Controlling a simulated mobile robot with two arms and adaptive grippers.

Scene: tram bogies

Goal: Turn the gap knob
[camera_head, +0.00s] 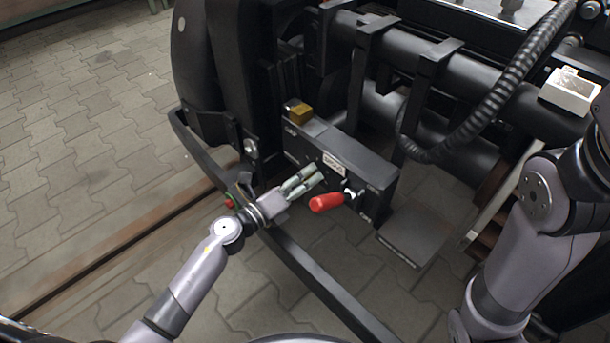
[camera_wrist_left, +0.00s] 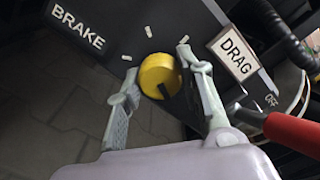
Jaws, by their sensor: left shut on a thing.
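A round yellow knob (camera_wrist_left: 160,73) with a black pointer part shows between the fingers of my left gripper (camera_wrist_left: 158,66) in the left wrist view. Small white marks surround it on the dark panel. No gap label is readable. My left gripper, also in the head view (camera_head: 314,174), is shut on the yellow knob at the front of the black control box (camera_head: 345,158). The knob is hidden in the head view. My right gripper is out of view.
A lever with a red handle (camera_head: 327,202) sticks out close to the right of my left gripper; it also shows in the left wrist view (camera_wrist_left: 298,132). A BRAKE label (camera_wrist_left: 78,27) and a DRAG label (camera_wrist_left: 233,52) flank the knob. A black bar (camera_head: 310,280) runs below.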

